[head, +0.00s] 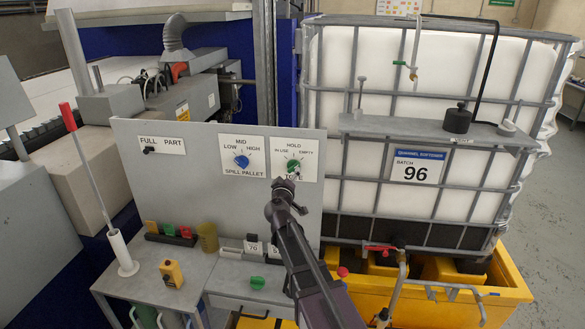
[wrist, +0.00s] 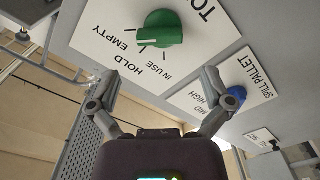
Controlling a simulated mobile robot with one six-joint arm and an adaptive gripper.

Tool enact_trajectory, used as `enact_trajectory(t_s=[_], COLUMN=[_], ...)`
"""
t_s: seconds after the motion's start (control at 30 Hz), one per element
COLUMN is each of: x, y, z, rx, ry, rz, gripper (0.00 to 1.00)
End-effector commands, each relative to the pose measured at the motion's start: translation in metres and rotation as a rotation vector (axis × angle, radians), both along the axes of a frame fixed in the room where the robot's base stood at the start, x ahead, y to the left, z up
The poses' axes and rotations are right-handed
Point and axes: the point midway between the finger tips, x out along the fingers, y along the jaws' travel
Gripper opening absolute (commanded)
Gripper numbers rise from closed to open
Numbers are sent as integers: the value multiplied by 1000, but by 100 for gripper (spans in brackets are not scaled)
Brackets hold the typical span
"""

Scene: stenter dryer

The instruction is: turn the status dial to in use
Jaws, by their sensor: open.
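The status dial is a green knob (head: 293,165) on a white label marked IN USE, HOLD and EMPTY, at the right of the grey panel. In the wrist view the green knob (wrist: 160,28) shows upside down at the top; a pale mark on its bar seems to face the EMPTY side. My gripper (head: 283,188) is just in front of and below the dial, hiding part of its label. In the wrist view the fingers of my gripper (wrist: 158,80) are spread apart and empty, with the knob beyond them, not between them.
A blue spill pallet dial (head: 241,160) sits left of the green one, and a small black switch (head: 149,149) further left. A caged white tank (head: 340,70) stands close at the right.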

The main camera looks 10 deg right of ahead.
Motion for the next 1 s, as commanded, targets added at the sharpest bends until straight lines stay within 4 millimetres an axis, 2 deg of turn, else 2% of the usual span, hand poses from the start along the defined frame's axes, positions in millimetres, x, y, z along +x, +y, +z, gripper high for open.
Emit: enact_trajectory(t_s=[0.03,0.1,0.4,0.6,0.9,0.93,1.0], x=[12,22,55,63,63,63,63], y=[-2,-6,-17,-20,-20,-20,-20], z=[0,0,0,0,0,0,0], rx=[0,0,0,0,0,0,0], ry=[0,0,0,0,0,0,0], rz=[-1,-1,0,0,0,0,0], gripper=[100,100,100,100,100,97,76])
